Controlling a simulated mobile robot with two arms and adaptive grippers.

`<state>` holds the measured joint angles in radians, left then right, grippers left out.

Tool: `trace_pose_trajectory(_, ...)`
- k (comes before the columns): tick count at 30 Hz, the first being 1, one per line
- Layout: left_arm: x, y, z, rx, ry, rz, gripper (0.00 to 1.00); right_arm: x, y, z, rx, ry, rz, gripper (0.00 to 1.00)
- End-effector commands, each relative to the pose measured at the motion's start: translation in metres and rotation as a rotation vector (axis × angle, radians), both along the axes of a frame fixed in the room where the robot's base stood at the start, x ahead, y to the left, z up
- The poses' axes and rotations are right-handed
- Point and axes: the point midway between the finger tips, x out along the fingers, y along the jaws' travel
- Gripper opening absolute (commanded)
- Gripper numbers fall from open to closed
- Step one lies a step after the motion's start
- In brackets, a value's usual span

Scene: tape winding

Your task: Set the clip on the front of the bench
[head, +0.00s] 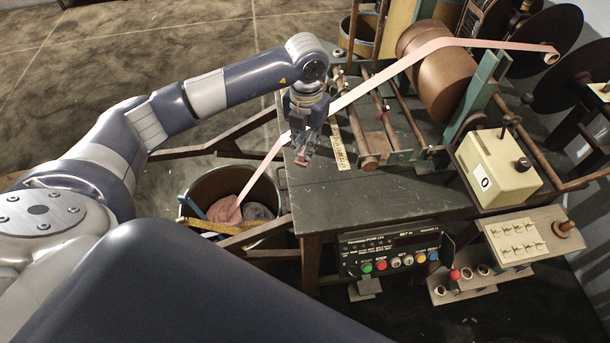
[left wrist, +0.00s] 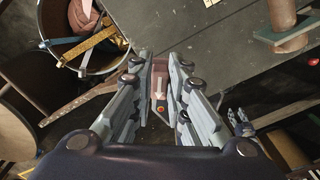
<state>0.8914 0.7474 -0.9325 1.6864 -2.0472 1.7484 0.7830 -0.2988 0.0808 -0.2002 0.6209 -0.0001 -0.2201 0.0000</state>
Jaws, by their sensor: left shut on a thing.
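The bench (head: 400,205) has a dark grey top, and its bare front left part is clear. My left gripper (head: 303,150) points down over the bench's left end. It is shut on a small reddish clip (head: 301,160). In the left wrist view the clip (left wrist: 160,88) sits between the fingers, with a pale mark and an orange dot on it. The bench top (left wrist: 195,40) lies beyond it in that view. I cannot tell whether the clip touches the bench. My right gripper is not seen.
A pale pink tape (head: 400,65) runs from a reel past the brown drum (head: 437,70) down into a bin (head: 203,185) left of the bench. A yellow scale (head: 338,147) lies near the gripper. A control panel (head: 392,252) hangs under the front edge.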

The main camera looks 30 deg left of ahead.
Motion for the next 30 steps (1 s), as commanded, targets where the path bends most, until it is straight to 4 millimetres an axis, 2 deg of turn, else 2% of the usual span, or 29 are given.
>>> trace_pose_trajectory(6,0.01,0.007,0.006,-0.005,-0.003,0.381,0.0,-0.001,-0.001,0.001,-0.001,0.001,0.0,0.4)
trace_pose_trajectory(12,0.014,0.01,0.009,-0.009,-0.003,0.566,0.0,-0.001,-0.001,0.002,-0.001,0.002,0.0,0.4)
trace_pose_trajectory(16,0.014,0.01,-0.002,-0.007,0.002,0.603,0.0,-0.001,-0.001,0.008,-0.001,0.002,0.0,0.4)
trace_pose_trajectory(24,0.014,0.01,-0.047,-0.008,0.0,0.603,0.0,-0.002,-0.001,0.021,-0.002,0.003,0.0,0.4)
trace_pose_trajectory(30,0.014,0.011,-0.063,-0.008,-0.001,0.603,0.0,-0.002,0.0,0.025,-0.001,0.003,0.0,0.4)
